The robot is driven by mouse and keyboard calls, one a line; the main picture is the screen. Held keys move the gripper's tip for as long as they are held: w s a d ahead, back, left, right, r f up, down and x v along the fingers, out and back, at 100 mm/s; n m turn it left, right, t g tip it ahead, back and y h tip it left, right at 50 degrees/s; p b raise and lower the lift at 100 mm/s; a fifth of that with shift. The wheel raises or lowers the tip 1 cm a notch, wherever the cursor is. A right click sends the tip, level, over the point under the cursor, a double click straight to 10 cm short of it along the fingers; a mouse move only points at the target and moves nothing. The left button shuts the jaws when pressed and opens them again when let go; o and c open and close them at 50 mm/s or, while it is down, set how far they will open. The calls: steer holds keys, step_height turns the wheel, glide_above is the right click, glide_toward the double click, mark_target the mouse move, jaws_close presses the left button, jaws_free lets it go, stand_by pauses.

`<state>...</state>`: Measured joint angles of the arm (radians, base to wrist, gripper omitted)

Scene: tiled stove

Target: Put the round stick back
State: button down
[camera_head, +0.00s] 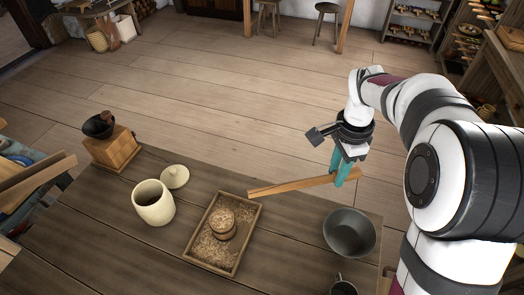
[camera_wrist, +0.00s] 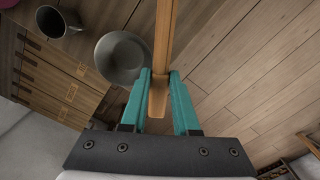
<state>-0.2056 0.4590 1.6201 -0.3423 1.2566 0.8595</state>
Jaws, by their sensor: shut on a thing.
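A long light-brown wooden stick (camera_head: 290,186) is held in the air above the table's far right edge. It points left in the head view, towards the tray. My gripper (camera_head: 343,172) has teal fingers and is shut on the stick near its right end. In the wrist view, the stick (camera_wrist: 163,45) runs up the picture from between the fingertips of my gripper (camera_wrist: 159,82), with a short end on the near side of them. I cannot tell clearly whether its section is round.
The wooden table (camera_head: 120,225) holds a cream jar (camera_head: 153,208), its lid (camera_head: 174,177), and a grinder (camera_head: 113,148). A shallow tray (camera_head: 187,243) holds a round wooden thing (camera_head: 223,222) and loose bits. A metal bowl (camera_head: 349,235) and a mug (camera_head: 343,288) stand right.

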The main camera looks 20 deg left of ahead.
steer(key=a+f+m, duration=0.2)
steer(key=a+f, duration=0.2)
steer(key=a, duration=0.1)
steer(key=a+f+m, duration=0.2)
steer(key=a+f, duration=0.3)
steer(key=a, duration=0.1)
steer(key=w+a+f+m, duration=0.1)
steer(key=a+f+m, duration=0.1)
steer(key=a+f, duration=0.2)
steer(key=shift+w+a+f, duration=0.1)
steer(key=shift+a+f, duration=0.1)
steer(key=shift+a, duration=0.35)
steer(key=shift+a+f, duration=0.15)
steer(key=shift+a, duration=0.35)
steer(key=shift+f, duration=1.9)
steer(key=shift+f, duration=0.1)
steer(key=c, duration=0.7)
jaws_free()
steer(key=shift+o, duration=0.2)
